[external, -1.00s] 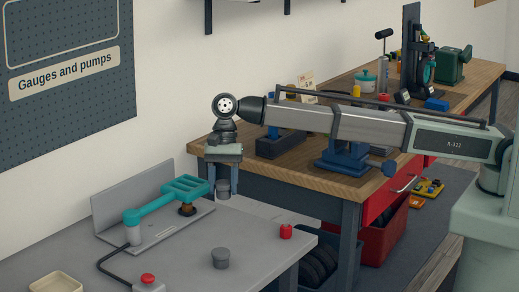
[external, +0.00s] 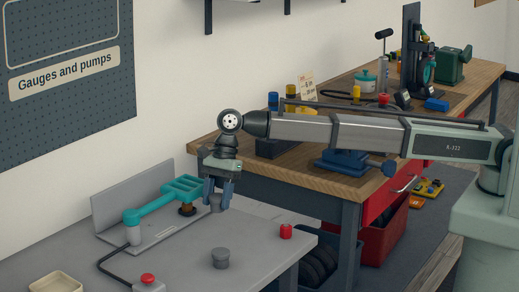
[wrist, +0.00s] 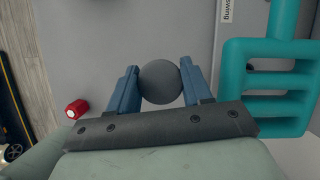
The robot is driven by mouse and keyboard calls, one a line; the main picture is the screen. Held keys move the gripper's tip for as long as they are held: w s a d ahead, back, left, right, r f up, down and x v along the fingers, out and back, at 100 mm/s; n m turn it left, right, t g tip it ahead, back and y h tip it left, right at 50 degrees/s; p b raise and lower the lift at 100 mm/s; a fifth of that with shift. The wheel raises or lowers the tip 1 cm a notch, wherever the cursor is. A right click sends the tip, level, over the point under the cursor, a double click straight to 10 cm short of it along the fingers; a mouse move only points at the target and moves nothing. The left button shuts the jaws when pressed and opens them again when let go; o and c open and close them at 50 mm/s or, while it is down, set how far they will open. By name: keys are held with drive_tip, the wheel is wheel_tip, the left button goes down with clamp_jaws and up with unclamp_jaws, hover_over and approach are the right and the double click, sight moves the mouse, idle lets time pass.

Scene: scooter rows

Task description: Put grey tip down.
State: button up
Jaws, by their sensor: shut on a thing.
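My gripper (external: 217,198) is shut on a grey tip (external: 216,204), which hangs between the two blue fingers. In the wrist view the grey tip (wrist: 160,82) shows as a round dark-grey top between the fingertips. It is near the back edge of the grey table (external: 180,262), just right of the teal fixture. The gap between the tip and the tabletop is hard to judge. A second grey knob-shaped piece (external: 220,258) stands on the table nearer the camera. A red piece (external: 286,231) stands towards the table's right edge; it also shows in the wrist view (wrist: 76,109).
A teal clamp-like fixture (external: 160,200) with a slotted head stands on a grey plate, close to my gripper's left. A box with a red button (external: 148,284) and a cream tray (external: 56,284) are at the front. The table between the standing pieces is clear.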

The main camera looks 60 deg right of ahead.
sight(221, 194)
drive_tip(key=shift+f, duration=2.95)
drive_tip(key=shift+f, duration=0.1)
drive_tip(key=o, duration=1)
drive_tip(key=v, duration=1.2)
